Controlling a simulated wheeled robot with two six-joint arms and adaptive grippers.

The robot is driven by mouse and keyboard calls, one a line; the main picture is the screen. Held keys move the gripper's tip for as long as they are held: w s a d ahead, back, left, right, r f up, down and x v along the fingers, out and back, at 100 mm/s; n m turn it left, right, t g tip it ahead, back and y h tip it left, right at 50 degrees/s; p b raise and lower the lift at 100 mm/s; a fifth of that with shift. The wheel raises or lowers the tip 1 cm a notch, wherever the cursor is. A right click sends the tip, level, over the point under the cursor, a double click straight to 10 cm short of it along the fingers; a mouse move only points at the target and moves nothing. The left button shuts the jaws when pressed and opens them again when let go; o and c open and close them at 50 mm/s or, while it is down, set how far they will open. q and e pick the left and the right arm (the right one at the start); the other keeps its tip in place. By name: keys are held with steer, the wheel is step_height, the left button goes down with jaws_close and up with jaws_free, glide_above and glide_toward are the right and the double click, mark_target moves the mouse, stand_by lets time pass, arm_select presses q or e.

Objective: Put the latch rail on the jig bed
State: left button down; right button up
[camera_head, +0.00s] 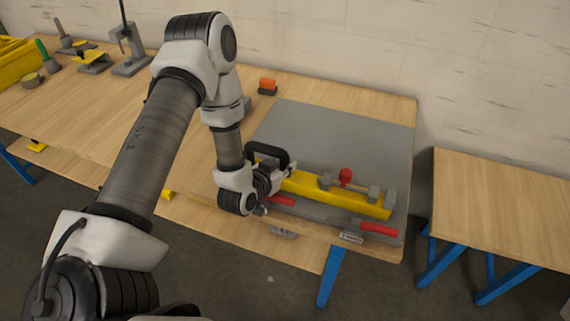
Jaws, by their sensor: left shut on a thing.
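A long yellow bar (335,193), which looks like the latch rail, lies lengthwise near the front edge of a grey plate. It carries grey blocks and a red knob (346,175). My left gripper (284,173) is at the bar's left end and is shut on it; its fingertips are partly hidden by the wrist. A grey bed with red-handled clamps (378,229) lies along the front of the bar and looks like the jig bed. I cannot tell whether the bar rests on it. My right gripper is not in view.
The grey plate (345,130) is bare behind the bar. Stands and tools (130,50) and a yellow bin (15,62) are at the far left. A second table (500,205) stands right, across a gap.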

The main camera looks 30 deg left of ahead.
arm_select(q)
steer(key=c, duration=1.4)
jaws_free()
steer(key=shift+f, duration=0.15)
steer(key=o, duration=0.4)
